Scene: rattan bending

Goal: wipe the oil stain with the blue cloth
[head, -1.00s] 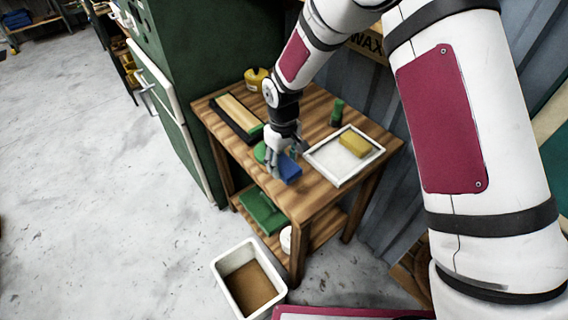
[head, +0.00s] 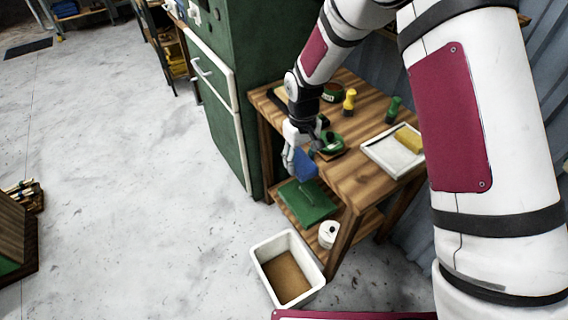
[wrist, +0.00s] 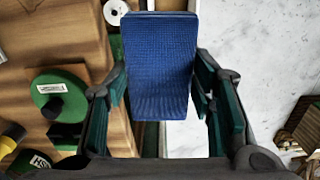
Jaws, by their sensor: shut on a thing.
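The blue cloth (head: 306,164) is a textured blue pad, held in my gripper (head: 298,160) at the front left edge of the wooden table (head: 362,182). In the wrist view the cloth (wrist: 160,65) sits between the two fingers of my gripper (wrist: 161,95), which are shut on it. It hangs clear of the tabletop, with table on its left and pale floor on its right. I cannot make out an oil stain in either view.
A round green item (head: 331,142), a yellow bottle (head: 349,102), a green bottle (head: 393,109) and a white tray (head: 377,158) with a yellow sponge (head: 409,139) stand on the table. A white bin (head: 262,262) stands on the floor.

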